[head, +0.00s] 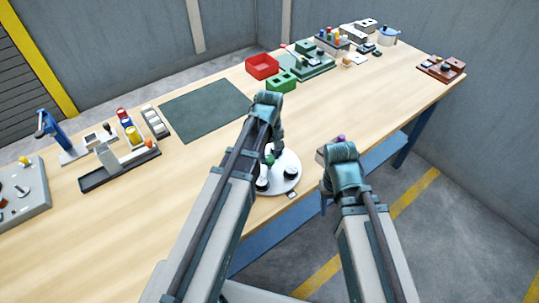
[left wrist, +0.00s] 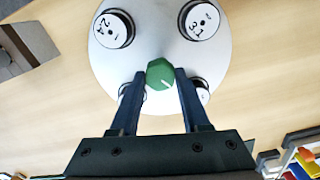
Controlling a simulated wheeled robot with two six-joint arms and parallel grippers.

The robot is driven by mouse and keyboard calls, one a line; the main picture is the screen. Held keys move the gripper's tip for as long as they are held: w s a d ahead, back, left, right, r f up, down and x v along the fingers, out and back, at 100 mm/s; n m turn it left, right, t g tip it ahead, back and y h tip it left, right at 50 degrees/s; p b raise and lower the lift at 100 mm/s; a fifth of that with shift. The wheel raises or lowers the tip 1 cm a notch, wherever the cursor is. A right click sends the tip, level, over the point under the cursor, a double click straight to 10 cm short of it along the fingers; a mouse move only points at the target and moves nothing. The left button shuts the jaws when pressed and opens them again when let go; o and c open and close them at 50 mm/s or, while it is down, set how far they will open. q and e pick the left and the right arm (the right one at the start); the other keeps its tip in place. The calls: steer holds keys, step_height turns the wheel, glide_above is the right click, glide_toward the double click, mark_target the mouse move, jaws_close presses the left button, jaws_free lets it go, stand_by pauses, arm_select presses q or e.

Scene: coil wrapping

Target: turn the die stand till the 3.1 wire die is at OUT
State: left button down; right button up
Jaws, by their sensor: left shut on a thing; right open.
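The die stand (head: 285,183) is a round white disc near the table's front edge, and it fills the top of the left wrist view (left wrist: 150,40). A green knob (left wrist: 160,74) with a white mark stands at its centre. My left gripper (left wrist: 159,80) is shut on this knob. The 3.1 wire die (left wrist: 199,20) is at upper right and the 2.4 die (left wrist: 112,28) at upper left. Other dies are partly hidden behind my fingers. A small tag (head: 292,195) lies at the disc's front edge; its writing is too small to read. My right gripper (head: 328,188) is open, right of the stand.
A dark green mat (head: 205,108) lies behind the stand, with a red tray (head: 262,66) and a green block (head: 281,82) beyond it. Tools and a grey box (head: 22,192) stand at left. A small purple-topped thing (head: 341,138) shows behind my right wrist. The table's right middle is clear.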

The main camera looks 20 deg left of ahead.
mark_target(269, 158)
arm_select(q)
steer(key=shift+n, duration=5.4)
steer(key=shift+c, duration=1.9)
jaws_free()
steer(key=shift+r, duration=0.15)
step_height(269, 158, up, 14)
steer(key=p, duration=1.4)
steer(key=shift+f, duration=0.25)
